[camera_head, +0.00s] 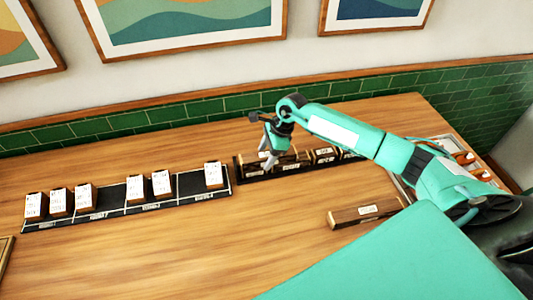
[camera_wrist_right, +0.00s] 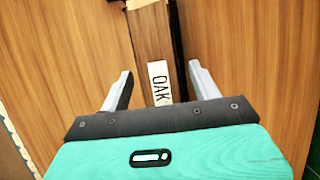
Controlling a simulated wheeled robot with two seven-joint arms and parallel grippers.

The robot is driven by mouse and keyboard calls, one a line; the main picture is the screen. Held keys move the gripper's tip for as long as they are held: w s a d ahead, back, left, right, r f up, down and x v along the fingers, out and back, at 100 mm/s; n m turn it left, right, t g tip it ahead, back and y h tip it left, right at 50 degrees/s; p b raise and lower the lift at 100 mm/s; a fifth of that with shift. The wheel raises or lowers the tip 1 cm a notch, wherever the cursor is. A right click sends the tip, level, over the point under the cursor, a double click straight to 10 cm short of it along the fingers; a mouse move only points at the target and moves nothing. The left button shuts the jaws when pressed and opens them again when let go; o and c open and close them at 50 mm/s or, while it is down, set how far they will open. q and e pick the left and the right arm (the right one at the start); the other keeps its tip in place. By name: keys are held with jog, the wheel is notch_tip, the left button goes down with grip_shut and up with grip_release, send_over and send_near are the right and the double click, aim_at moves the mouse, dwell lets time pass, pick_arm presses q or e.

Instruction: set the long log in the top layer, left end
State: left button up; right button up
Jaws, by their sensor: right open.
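My right gripper (camera_head: 268,162) is over the left part of a dark rack (camera_head: 240,172) that holds several brown logs. In the right wrist view its two pale fingers (camera_wrist_right: 157,88) are apart, one on each side of a brown log (camera_wrist_right: 150,35) with a white label reading OAK. I cannot tell whether the fingers touch it. The rack's dark edge runs beside that log. In the head view the labelled logs (camera_head: 325,155) lie in a row, partly hidden by my gripper and arm. A separate labelled log (camera_head: 348,217) lies on the open table at the right. My left gripper is not in view.
A long black tray (camera_head: 110,205) with several small labelled blocks (camera_head: 84,198) stands at the left. A pale tray (camera_head: 445,142) with brown items is at the right, partly behind my arm. The green tiled wall (camera_head: 110,122) bounds the back. The front middle of the wooden table (camera_head: 190,255) is clear.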

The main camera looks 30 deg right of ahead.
jog(key=shift+r+p, duration=0.4)
jog(key=shift+p, duration=0.05)
jog(key=shift+r+p, duration=0.45)
jog(key=shift+p, duration=0.05)
jog(key=shift+d+r+b, duration=0.35)
jog(key=shift+b, duration=0.35)
jog(key=b+v, duration=0.3)
jog(key=v, duration=0.7)
jog(key=shift+r, duration=0.4)
jog(key=shift+s+f, duration=0.1)
